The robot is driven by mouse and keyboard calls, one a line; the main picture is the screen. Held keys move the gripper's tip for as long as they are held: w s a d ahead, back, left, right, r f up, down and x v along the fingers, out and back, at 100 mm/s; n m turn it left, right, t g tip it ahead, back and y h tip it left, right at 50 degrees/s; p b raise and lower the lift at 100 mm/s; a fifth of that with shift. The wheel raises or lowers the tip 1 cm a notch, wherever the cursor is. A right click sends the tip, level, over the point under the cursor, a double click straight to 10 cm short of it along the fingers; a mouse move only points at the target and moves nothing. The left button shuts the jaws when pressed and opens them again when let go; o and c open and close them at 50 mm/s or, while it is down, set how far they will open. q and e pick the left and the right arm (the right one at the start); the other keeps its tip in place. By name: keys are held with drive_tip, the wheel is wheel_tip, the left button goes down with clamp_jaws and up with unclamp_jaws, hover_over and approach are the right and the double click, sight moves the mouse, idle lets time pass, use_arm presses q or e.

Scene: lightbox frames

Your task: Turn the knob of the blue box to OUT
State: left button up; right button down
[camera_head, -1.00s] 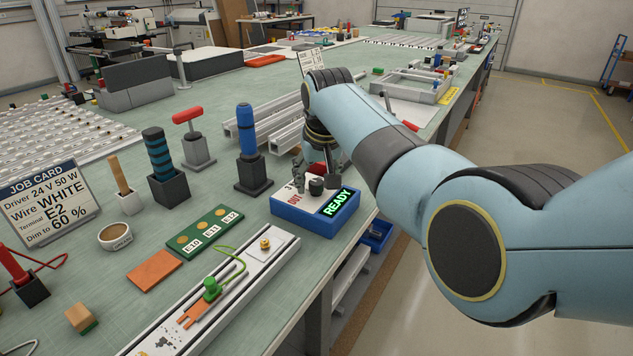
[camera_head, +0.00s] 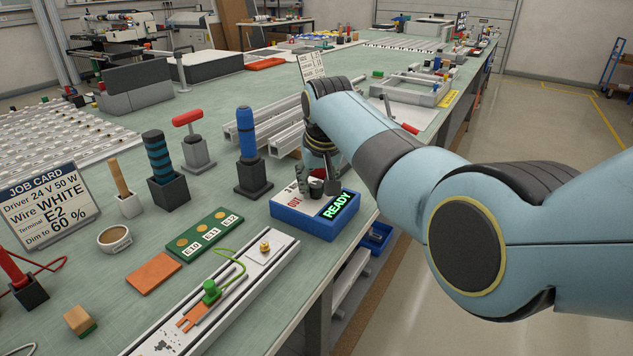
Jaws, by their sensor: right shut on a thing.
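The blue box (camera_head: 318,222) sits near the right edge of the green workbench. My right gripper (camera_head: 317,179) points down from above and is shut on the knob. The fingers and wrist partly hide the knob and the other labels, so I cannot tell which way the knob points. My left gripper is not in view.
A blue-handled tool in a black holder (camera_head: 252,174) stands left of the box. A metal rail (camera_head: 270,262) with a green wire lies in front. The bench edge is close on the right.

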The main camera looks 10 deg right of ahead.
drive_tip(key=shift+d+r+n+y+p, duration=0.15)
drive_tip(key=shift+n+y+p, duration=0.35)
drive_tip(key=shift+n+p, duration=0.65)
drive_tip(key=n, duration=0.2)
drive_tip(key=shift+n+y, duration=0.35)
drive_tip(key=shift+y, duration=0.05)
drive_tip(key=shift+w+n+g+y, duration=0.15)
drive_tip(key=shift+n+g+y, duration=0.3)
drive_tip(key=shift+n, duration=0.75)
drive_tip(key=shift+n+g+y+b, duration=0.4)
drive_tip(key=shift+n+b, duration=0.25)
drive_tip(key=shift+n, duration=0.75)
drive_tip(key=c, duration=1)
unclamp_jaws()
